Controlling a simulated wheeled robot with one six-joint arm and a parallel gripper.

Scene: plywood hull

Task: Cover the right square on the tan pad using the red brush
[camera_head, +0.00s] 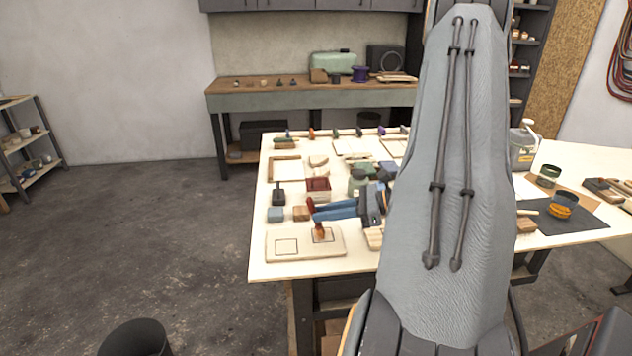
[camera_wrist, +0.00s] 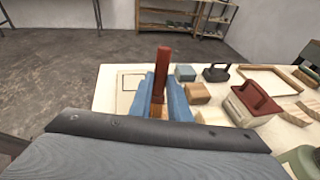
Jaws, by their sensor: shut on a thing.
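The tan pad (camera_head: 305,251) lies flat at the table's front left corner, with two outlined squares. The left square (camera_head: 287,246) looks bare. The right square (camera_head: 331,236) is partly hidden by the brush head. My gripper (camera_head: 318,211), with blue fingers, is shut on the red brush (camera_head: 311,205). The brush is roughly upright, its orange-brown head over the right square; I cannot tell whether it touches. In the wrist view the red brush (camera_wrist: 161,70) rises between the fingers (camera_wrist: 163,100), and part of the pad (camera_wrist: 128,82) shows to their left.
A blue block (camera_head: 275,214) and a wooden block (camera_head: 301,214) stand just behind the pad. More items crowd the table behind. The table's front edge (camera_head: 310,276) is close to the pad.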

